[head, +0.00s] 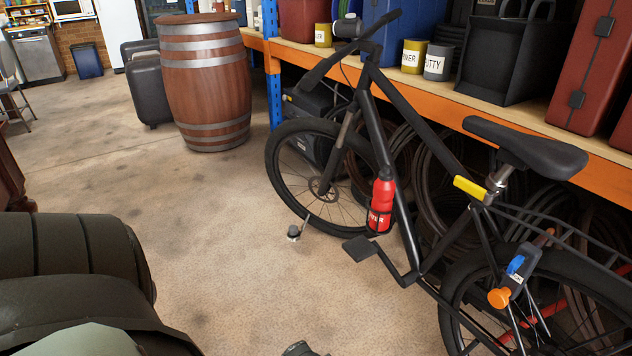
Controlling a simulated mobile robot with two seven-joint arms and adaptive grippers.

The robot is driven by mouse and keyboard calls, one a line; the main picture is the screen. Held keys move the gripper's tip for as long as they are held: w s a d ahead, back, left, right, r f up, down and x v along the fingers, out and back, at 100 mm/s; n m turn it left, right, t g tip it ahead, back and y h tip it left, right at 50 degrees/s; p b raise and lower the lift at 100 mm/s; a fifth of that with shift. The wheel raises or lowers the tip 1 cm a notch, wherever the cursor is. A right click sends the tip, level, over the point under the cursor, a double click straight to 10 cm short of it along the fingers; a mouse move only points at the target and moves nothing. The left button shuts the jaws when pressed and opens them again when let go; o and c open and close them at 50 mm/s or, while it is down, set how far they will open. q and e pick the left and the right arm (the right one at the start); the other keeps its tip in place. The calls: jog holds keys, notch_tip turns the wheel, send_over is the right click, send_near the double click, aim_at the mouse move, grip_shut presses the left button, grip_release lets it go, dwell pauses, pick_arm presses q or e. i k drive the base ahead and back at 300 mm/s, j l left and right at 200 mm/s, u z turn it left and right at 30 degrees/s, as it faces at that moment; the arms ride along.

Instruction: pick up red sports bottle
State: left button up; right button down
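The red sports bottle (381,205) sits upright, slightly tilted, in a holder on the frame of a black bicycle (397,165).
The bicycle stands before an orange-edged shelf (415,82) holding tins and cases. A pedal (360,248) juts out below the bottle. A wooden barrel (203,85) and black suitcase (150,85) stand behind. Bulky dark rounded shapes fill the lower left. The middle floor is mostly clear.

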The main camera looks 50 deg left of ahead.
aim_at(384, 186)
jog(key=u, duration=1.05)
jog(key=j+z, duration=0.1)
jog(key=z, duration=0.3)
jog(key=i+j+z, duration=0.1)
jog(key=z, duration=0.3)
jog(key=j+z, duration=0.2)
jog(key=z, duration=0.2)
jog(key=j+z, duration=0.15)
jog(key=z, duration=0.25)
jog(key=j+z, duration=0.35)
jog(key=j, duration=0.2)
jog(key=k+j+z, duration=0.1)
jog(key=j+z, duration=0.2)
jog(key=j, duration=0.2)
jog(key=k+j+z, duration=0.1)
jog(key=j, duration=0.25)
jog(key=k+j+z, duration=0.1)
jog(key=j, duration=0.25)
jog(key=k+j, duration=0.15)
jog(key=j, duration=0.2)
jog(key=k+j, duration=0.15)
jog(key=j, duration=0.2)
jog(key=k+j, duration=0.1)
jog(key=j, duration=0.3)
jog(key=k+j+z, duration=0.1)
jog(key=j, duration=0.25)
